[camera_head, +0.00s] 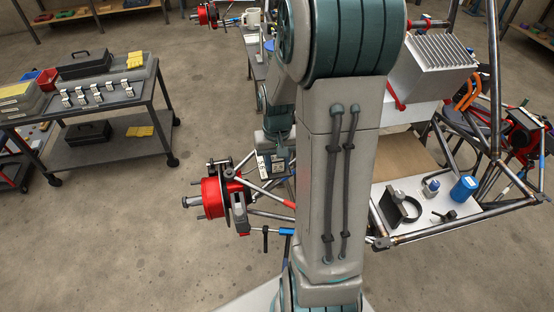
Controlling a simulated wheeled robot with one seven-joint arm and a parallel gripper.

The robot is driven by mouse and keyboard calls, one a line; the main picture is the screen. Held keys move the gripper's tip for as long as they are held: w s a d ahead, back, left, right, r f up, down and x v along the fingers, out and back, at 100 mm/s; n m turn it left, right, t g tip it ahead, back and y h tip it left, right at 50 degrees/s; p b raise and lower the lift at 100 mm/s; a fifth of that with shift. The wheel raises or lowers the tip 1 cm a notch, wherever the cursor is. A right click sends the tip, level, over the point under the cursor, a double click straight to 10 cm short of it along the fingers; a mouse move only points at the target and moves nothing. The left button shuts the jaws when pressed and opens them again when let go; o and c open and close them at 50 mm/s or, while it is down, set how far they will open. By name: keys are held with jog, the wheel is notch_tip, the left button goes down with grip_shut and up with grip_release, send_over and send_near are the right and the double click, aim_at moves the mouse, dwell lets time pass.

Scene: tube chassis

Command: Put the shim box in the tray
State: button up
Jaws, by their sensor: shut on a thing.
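The fingertips are too small to make out clearly. A light flat tray (425,218) lies on the right side of the tube chassis. On it are a black block with a dark ring, a small bottle, a blue cylinder and a small dark part.
A red brake hub (212,198) and chassis tubes stick out just below and left of the box. A silver finned block (432,68) stands behind the tray. A cart (85,100) with cases and several small parts stands at left. Open floor lies between cart and chassis.

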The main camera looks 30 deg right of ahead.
jog(key=shift+f, duration=0.15)
jog(key=o, duration=1)
notch_tip(320, 180, up, 12)
jog(key=shift+f, duration=0.25)
jog(key=s+a+r+n+t, duration=0.3)
jog(key=s+a, duration=0.9)
jog(key=shift+s, duration=0.3)
